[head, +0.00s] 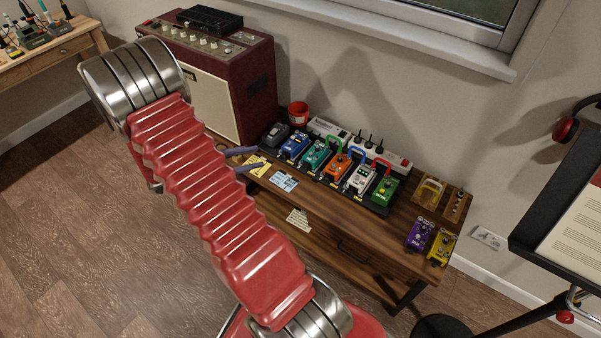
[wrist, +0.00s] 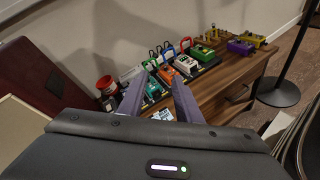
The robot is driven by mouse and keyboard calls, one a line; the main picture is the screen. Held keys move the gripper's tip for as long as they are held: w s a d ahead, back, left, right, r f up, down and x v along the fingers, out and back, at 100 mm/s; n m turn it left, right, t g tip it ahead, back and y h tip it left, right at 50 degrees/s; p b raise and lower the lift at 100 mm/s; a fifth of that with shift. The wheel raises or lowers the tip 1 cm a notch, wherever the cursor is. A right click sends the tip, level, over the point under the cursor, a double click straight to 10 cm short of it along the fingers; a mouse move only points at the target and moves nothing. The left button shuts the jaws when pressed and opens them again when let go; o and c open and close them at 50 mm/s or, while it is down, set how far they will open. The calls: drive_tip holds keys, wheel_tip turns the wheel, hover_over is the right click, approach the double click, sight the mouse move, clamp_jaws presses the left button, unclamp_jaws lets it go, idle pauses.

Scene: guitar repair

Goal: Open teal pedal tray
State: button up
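The teal pedal (head: 314,155) sits between the blue and orange pedals on a black pedalboard on the wooden bench. In the wrist view the teal pedal (wrist: 153,87) shows between my fingers, farther off. The bench has a drawer front (head: 375,262) with a dark handle, which looks shut; it also shows at right in the wrist view (wrist: 236,101). I cannot tell a separate tray marked teal. My gripper (head: 259,157) has its two purple-grey fingers apart and empty, near the bench's left end, left of the pedals. In the wrist view my gripper (wrist: 156,87) is also open.
A maroon amplifier (head: 259,92) stands left of the pedals, with a red cup (head: 298,113) beside it. Purple (head: 420,234) and yellow (head: 441,246) pedals sit at the bench's right end. A music stand (head: 549,218) is at right. Floor in front is clear.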

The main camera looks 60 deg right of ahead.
drive_tip(key=d+f+n+t+h, duration=0.1)
drive_tip(key=d+f+n+h, duration=0.4)
drive_tip(key=f, duration=0.8)
drive_tip(key=n+t, duration=0.4)
drive_tip(key=n, duration=0.1)
approach(304, 168)
drive_tip(key=w+a, duration=0.1)
drive_tip(key=a, duration=0.5)
drive_tip(key=shift+f, duration=0.2)
drive_tip(key=d, duration=0.4)
drive_tip(key=s+d, duration=0.1)
drive_tip(key=d, duration=0.4)
drive_tip(key=s+d, duration=0.1)
drive_tip(key=d, duration=0.3)
drive_tip(key=shift+d, duration=0.3)
drive_tip(key=shift+c, duration=0.2)
clamp_jaws()
